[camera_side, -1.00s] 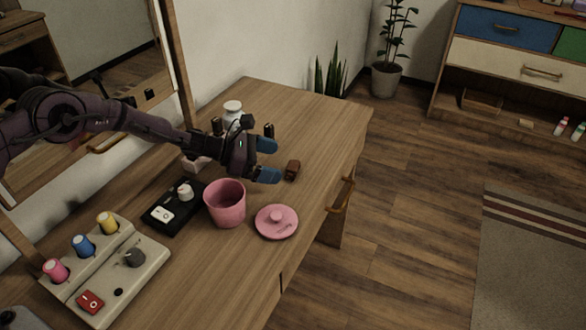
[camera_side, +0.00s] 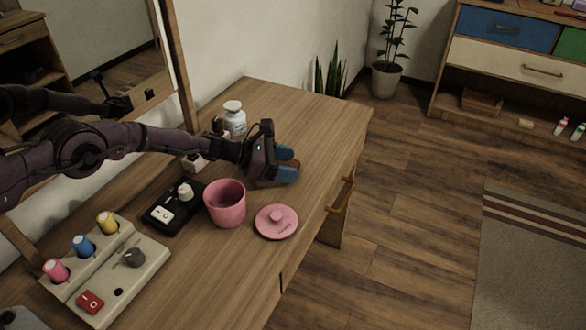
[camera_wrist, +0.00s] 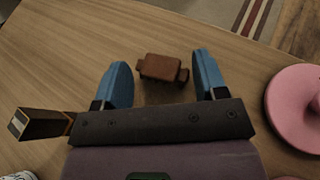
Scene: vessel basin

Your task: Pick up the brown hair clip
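The brown hair clip (camera_wrist: 162,68) lies on the wooden tabletop. In the wrist view it sits between the two blue fingers, apart from both, near the tips. In the side view it is mostly hidden behind the fingers; a small brown part (camera_side: 295,163) shows. My gripper (camera_side: 287,163) is open and empty, with its fingers low around the clip. In the wrist view the gripper (camera_wrist: 162,60) has a wide gap between its fingers.
A pink cup (camera_side: 225,204) and a pink lid (camera_side: 276,221) stand close in front. Behind are a white jar (camera_side: 234,118) and a small pink box (camera_side: 194,163). A black tray (camera_side: 160,216) and a beige switch panel (camera_side: 142,281) lie left. The tabletop beyond is clear.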

